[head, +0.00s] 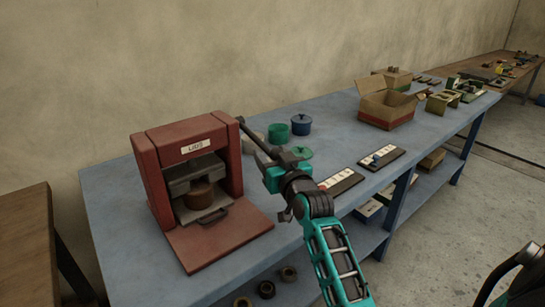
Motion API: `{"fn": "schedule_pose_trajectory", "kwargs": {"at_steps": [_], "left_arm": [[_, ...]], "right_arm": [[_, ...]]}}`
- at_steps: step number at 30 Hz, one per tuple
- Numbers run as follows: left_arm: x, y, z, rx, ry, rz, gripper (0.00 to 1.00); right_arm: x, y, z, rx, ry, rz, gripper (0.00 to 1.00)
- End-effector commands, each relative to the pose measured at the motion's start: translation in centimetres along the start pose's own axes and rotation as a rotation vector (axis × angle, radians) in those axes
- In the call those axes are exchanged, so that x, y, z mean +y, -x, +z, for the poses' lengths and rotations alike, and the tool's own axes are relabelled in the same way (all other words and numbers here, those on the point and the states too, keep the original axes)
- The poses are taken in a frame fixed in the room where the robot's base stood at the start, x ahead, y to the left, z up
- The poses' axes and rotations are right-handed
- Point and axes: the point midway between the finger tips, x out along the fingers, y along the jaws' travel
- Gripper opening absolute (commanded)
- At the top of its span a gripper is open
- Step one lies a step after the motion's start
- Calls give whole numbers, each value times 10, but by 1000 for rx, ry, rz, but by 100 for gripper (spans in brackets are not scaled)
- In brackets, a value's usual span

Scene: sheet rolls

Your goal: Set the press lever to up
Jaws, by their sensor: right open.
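The red press (228,152) stands at the near left end of the blue bench, with a label on its front and a brown round piece (199,195) inside its opening. Its dark lever (251,133) leaves the upper right side and slants down to the right in the picture. My right gripper (267,160) is open at the lever's outer end. The dark fingers overlap that end, so I cannot tell whether they touch it. My left gripper is not in view.
An open cardboard box (387,106) is further along the blue bench (335,122). A wooden table (25,232) is at left.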

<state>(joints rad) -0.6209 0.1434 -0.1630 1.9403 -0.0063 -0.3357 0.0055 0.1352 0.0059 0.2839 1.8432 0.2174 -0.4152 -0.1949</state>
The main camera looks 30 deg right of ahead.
Motion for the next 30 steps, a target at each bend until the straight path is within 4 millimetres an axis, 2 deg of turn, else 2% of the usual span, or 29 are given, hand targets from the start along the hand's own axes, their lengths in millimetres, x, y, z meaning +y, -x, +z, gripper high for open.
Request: {"fn": "schedule_pose_trajectory", "kwargs": {"at_steps": [8, 25, 30], "left_arm": [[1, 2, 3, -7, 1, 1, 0], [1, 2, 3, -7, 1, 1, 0], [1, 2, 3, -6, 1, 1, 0]], "right_arm": [[0, -1, 0, 0, 0, 0, 56], [0, -1, 0, 0, 0, 1, 1], [1, 0, 0, 0, 0, 1, 0]]}}
